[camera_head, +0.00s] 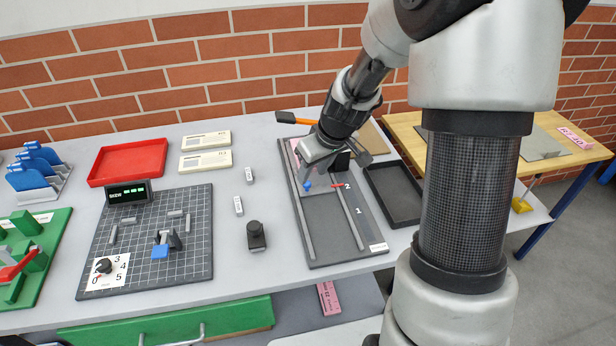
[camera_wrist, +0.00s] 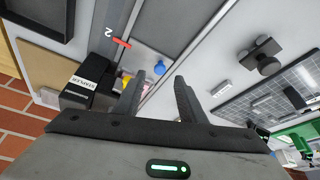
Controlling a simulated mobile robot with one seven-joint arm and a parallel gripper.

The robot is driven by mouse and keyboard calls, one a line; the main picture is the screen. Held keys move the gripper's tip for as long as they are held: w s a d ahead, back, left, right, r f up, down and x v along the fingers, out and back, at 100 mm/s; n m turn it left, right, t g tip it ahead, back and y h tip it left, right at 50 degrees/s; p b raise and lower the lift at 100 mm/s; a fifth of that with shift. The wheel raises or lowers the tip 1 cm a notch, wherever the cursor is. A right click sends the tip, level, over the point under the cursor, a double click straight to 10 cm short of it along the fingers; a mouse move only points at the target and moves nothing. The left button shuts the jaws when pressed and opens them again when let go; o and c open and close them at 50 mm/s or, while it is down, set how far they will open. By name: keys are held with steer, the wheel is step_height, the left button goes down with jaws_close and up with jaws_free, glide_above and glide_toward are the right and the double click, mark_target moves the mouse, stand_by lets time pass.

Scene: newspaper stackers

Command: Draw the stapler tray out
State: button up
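A dark grey board (camera_head: 330,246) with two light rails and the numbers 1 and 2 lies on the table; what seems to be the stapler tray sits between its rails. A blue knob (camera_head: 307,186) stands at the tray's near edge, by a red mark near the 2. The knob also shows in the wrist view (camera_wrist: 159,66). A black block (camera_wrist: 88,88) with a white label, apparently reading STAPLER, is beside my fingers. My gripper (camera_wrist: 160,77) is open, its fingertips apart on either side of the line toward the knob, seemingly not touching it. My gripper hides part of the tray in the head view.
A black shallow tray (camera_head: 392,222) lies right of the board. A small black knob block (camera_head: 256,237) and a gridded plate (camera_head: 188,270) are to the left. An orange-handled tool (camera_head: 298,122) lies behind. The board's near half looks clear.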

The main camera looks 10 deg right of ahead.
mark_target(309, 186)
steer(key=shift+x, duration=2.4)
steer(key=shift+r, duration=0.1)
jaws_close()
